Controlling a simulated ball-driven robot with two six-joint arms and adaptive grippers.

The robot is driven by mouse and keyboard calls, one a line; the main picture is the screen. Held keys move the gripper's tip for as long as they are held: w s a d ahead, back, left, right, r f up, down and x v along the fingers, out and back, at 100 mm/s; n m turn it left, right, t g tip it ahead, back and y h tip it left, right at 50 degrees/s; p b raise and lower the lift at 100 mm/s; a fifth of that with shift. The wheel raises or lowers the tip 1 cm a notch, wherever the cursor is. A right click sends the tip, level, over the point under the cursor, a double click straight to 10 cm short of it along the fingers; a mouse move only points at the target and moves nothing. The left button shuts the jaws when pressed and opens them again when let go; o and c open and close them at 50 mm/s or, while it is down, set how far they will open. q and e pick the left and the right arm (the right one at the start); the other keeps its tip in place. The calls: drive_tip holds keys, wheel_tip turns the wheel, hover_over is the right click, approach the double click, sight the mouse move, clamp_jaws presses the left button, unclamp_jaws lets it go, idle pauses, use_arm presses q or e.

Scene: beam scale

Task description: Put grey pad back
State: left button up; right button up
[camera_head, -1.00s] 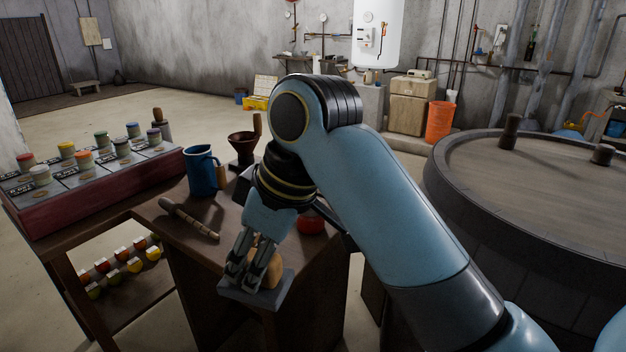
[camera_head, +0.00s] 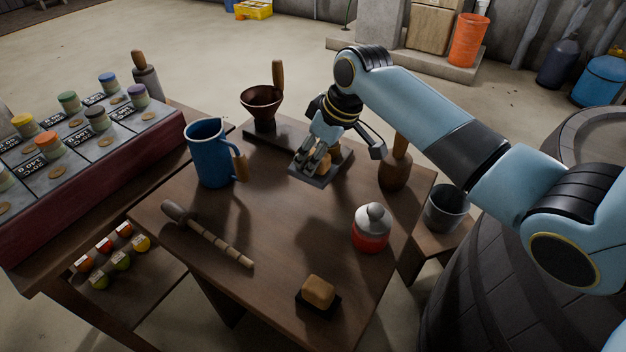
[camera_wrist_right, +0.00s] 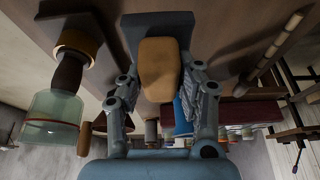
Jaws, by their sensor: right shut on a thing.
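The grey pad (camera_head: 306,180) is a flat square plate with a tan knob. My right gripper (camera_head: 316,163) is shut on the knob, near the back of the table by the dark board (camera_head: 250,138). In the right wrist view the tan knob (camera_wrist_right: 160,68) sits between my fingers, with the grey plate (camera_wrist_right: 140,28) behind it. I cannot tell whether the plate touches the surface below. A second block with a tan top (camera_head: 318,291) on a small black base stands at the table's front. My left gripper is not in view.
A brown funnel cup (camera_head: 262,103) stands on the dark board. The table middle (camera_head: 270,215) is clear.

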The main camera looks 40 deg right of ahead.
wheel_tip(320, 180, down, 6)
drive_tip(key=shift+f+b, duration=0.1)
drive_tip(key=shift+b, duration=0.25)
drive_tip(key=shift+f, duration=0.2)
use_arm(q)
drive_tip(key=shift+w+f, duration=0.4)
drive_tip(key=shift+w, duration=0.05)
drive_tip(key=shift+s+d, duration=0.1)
use_arm(e)
drive_tip(key=shift+f, duration=0.15)
drive_tip(key=o, duration=1.1)
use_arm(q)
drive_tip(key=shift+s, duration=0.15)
